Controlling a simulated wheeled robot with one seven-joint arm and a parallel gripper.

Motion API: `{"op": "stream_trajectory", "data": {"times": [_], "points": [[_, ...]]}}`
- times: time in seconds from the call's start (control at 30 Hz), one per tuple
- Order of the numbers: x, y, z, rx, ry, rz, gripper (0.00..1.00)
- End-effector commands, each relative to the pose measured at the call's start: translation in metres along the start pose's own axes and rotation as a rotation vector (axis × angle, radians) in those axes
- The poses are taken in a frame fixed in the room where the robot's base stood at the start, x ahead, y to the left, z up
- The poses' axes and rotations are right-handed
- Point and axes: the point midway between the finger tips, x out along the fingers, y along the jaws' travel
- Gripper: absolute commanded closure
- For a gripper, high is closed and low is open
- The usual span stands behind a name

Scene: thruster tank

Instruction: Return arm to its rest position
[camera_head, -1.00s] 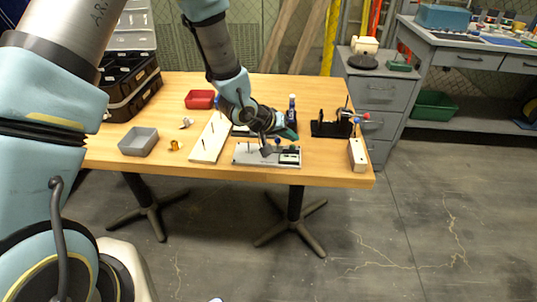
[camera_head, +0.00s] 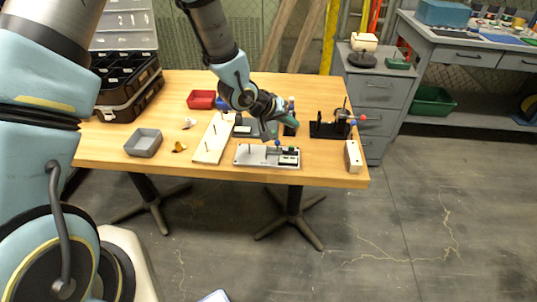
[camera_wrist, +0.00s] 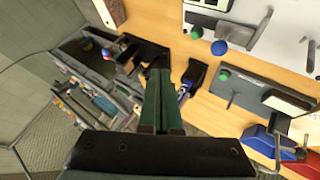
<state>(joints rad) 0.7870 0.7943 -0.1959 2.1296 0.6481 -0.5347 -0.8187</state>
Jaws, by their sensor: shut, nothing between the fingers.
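My gripper (camera_head: 291,121) shows in the head view above the work table (camera_head: 330,174), over the back of the white fixture plate (camera_head: 245,160). Its two green fingers show closed together in the wrist view (camera_wrist: 160,78), with nothing between them. My arm reaches out over the table, bent down at the wrist. The gap between the fingertips and the table top is hard to judge.
On the table are a grey bin (camera_head: 143,142), a red bin (camera_head: 201,99), a white board with pegs (camera_head: 212,143), a black stand (camera_head: 322,129) and a wooden block (camera_head: 353,157). A black case (camera_head: 118,98) stands at left, a grey cabinet (camera_head: 377,95) at right.

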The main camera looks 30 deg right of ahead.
Motion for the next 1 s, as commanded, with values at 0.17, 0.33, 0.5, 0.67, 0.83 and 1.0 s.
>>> {"op": "stream_trajectory", "data": {"times": [0.17,0.33,0.5,0.67,0.83,1.0], "points": [[0.000,0.000,0.000,0.000,0.000,0.000,1.00],[-0.003,-0.004,-0.002,-0.001,0.003,-0.010,1.00],[-0.042,-0.047,-0.022,-0.010,0.024,-0.133,1.00],[-0.124,-0.123,-0.037,-0.052,0.026,-0.355,1.00],[-0.229,-0.189,-0.020,-0.150,-0.021,-0.572,1.00],[-0.334,-0.225,0.029,-0.305,-0.104,-0.726,1.00]]}}
